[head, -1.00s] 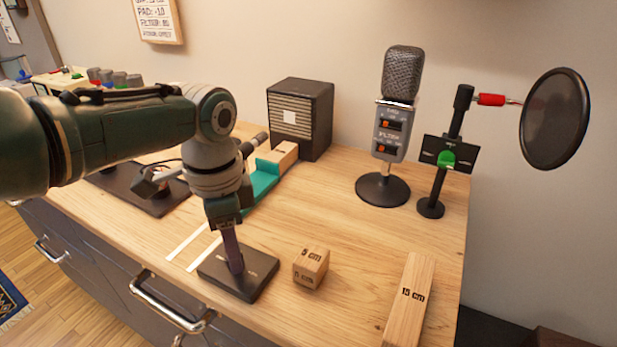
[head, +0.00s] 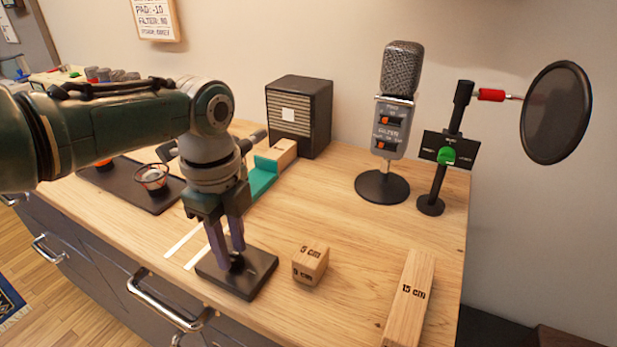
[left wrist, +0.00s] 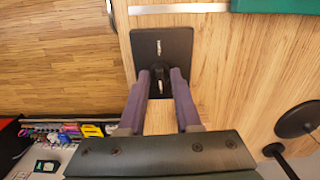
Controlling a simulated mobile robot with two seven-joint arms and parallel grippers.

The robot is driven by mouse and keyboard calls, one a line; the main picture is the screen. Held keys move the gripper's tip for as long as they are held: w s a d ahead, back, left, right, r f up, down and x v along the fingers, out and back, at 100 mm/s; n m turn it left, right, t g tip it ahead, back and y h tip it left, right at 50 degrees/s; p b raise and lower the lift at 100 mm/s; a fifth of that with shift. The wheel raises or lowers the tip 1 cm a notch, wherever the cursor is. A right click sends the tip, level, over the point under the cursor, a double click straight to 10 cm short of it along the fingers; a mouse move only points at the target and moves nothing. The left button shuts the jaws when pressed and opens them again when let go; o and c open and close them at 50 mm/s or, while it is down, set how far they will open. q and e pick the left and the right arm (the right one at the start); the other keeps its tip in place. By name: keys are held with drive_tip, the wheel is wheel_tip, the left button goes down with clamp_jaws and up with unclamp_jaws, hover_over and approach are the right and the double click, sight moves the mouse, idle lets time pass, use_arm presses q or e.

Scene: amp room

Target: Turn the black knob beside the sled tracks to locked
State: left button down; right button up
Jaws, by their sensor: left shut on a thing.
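The black knob (left wrist: 160,74) stands on a dark square base plate (head: 262,277) at the front of the wooden counter. The plate is beside the two pale sled tracks (head: 182,242). My left gripper (head: 238,256) points down and is shut on the knob, with one purple-grey finger on each side. The fingers hide most of the knob in the head view. In the left wrist view a small white label shows on the plate beyond the knob; I cannot read it. The teal sled (head: 264,178) sits at the far end of the tracks. My right gripper is out of view.
Wooden blocks marked 5 cm (head: 310,265) and 15 cm (head: 410,300) lie to the right. A microphone (head: 392,130) and a pop filter stand (head: 440,165) are behind them. A speaker cabinet (head: 300,115) stands at the wall. Drawer handles (head: 165,303) stick out in front.

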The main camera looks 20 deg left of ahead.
sight(232, 251)
use_arm(q)
drive_tip(key=shift+m, duration=0.4)
drive_tip(key=c, duration=0.6)
unclamp_jaws()
wheel_tip(232, 251, up, 10)
drive_tip(key=p, duration=0.2)
